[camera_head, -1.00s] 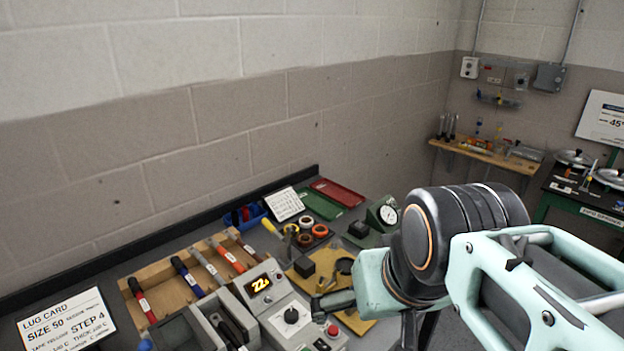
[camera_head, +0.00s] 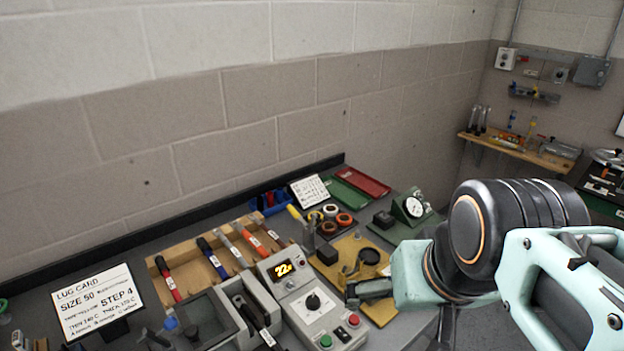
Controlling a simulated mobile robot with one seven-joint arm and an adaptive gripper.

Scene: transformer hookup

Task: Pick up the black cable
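A wooden rack (camera_head: 163,264) holds several cables with white tags, coloured red, blue, grey and orange. At its right end a dark piece with a white tag (camera_head: 277,238) looks like the black cable, but it is small and partly hidden. Another black tagged piece (camera_head: 254,318) lies in a grey open box left of the control unit. My gripper (camera_head: 352,293) is over the bench, right of the control unit and beside the yellow plate. It is away from both black pieces. Its fingers are seen side-on, so their opening does not show.
The control unit (camera_head: 312,300) with a lit display stands between the grey box and my gripper. The yellow plate (camera_head: 381,312) carries black fixtures. Tape rolls (camera_head: 331,211), red tray (camera_head: 362,181), green gauge (camera_head: 413,207) and lug card (camera_head: 97,301) surround it. A wall rises behind.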

